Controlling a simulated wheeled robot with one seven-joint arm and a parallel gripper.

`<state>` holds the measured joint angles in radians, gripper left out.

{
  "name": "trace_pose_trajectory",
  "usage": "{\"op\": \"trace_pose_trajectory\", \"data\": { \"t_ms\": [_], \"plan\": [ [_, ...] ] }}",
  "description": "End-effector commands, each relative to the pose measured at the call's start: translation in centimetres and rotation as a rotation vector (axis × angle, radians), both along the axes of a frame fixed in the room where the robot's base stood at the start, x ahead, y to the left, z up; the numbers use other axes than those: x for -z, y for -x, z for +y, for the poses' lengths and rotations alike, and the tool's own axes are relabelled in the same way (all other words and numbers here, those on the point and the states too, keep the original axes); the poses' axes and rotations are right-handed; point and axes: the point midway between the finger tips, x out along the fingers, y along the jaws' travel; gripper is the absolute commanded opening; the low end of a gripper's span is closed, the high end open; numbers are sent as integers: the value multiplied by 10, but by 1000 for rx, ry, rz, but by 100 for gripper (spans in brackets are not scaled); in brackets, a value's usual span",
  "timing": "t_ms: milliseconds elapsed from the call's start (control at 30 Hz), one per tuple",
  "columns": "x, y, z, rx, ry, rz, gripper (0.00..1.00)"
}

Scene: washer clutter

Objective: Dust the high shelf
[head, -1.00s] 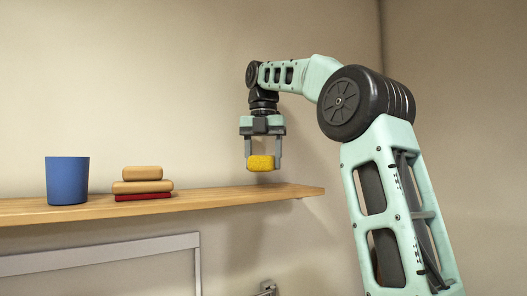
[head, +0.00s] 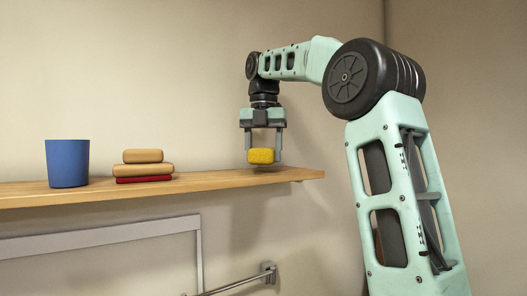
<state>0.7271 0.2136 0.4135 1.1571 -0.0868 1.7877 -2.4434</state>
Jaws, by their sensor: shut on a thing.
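The wooden high shelf (head: 225,180) runs along the wall from the left edge to right of the middle. My gripper (head: 261,156) points down over its right part, shut on a yellow sponge (head: 261,156). The sponge is just above the shelf top or touching it; I cannot tell which. A blue cup (head: 67,163) stands on the shelf at the left. A short stack of tan blocks (head: 143,163) with a red piece (head: 143,179) at the bottom sits between the cup and my gripper.
The shelf top between the stack and my gripper is bare. The shelf ends a little right of my gripper. Below are a grey frame (head: 100,233) and a metal bar (head: 235,284) with a wall mount (head: 268,273). The wall above is clear.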

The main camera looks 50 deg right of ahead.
Motion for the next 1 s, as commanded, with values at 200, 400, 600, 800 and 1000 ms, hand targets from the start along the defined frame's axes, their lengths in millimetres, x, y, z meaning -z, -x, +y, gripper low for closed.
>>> {"op": "trace_pose_trajectory", "data": {
  "t_ms": [200, 400, 600, 800, 1000],
  "plan": [
    [3, 0, 0, 0, 0, 0, 38],
    [7, 0, 0, 0, 0, 0, 38],
    [11, 0, 0, 0, 0, 0, 38],
    [15, 0, 0, 0, 0, 0, 38],
    [19, 0, 0, 0, 0, 0, 38]
  ]
}}
